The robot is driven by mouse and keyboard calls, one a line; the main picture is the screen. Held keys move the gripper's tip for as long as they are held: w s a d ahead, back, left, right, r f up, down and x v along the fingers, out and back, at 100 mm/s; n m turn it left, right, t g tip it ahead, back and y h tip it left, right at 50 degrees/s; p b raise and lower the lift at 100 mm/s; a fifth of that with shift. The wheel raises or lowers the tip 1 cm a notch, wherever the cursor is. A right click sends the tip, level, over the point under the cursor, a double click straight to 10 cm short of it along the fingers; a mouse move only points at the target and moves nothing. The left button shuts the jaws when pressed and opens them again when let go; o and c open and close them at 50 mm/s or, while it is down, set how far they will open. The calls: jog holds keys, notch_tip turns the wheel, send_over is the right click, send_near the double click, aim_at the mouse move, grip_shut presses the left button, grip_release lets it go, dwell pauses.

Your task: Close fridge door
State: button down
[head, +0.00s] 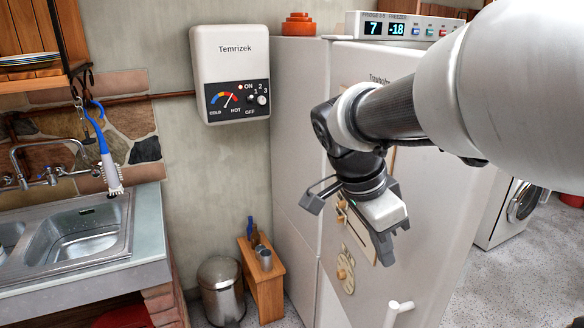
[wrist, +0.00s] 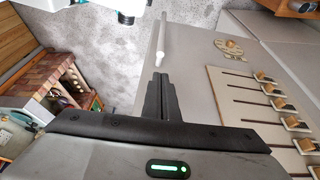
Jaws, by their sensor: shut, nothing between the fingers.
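The white fridge door (head: 440,220) fills the right middle of the head view, partly covered by my arm. A pale side panel (head: 298,130) stands left of it. I see no fridge interior and cannot tell how far the door stands open. Its white bar handle (head: 395,314) is low in the head view, and it shows in the wrist view (wrist: 162,45) just beyond my fingertips. My gripper (wrist: 160,80) is shut and empty. It is in front of the door face, and its fingertips line up with the handle; whether they touch it is unclear.
A washing machine (head: 508,212) stands behind at right. A metal bin (head: 221,290), wooden stand (head: 262,280) and sink counter (head: 148,225) are at left.

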jog(key=x, duration=0.3)
jog(key=d+x, duration=0.1)
jog(key=x, duration=0.3)
jog(key=d+r+x, duration=0.1)
jog(key=x, duration=0.2)
jog(key=shift+w+d+f+p, duration=0.25)
jog(key=shift+w+f+p, duration=0.05)
jog(key=shift+f+p, duration=0.15)
jog(key=shift+w+d, duration=0.15)
jog(key=shift+d, duration=0.6)
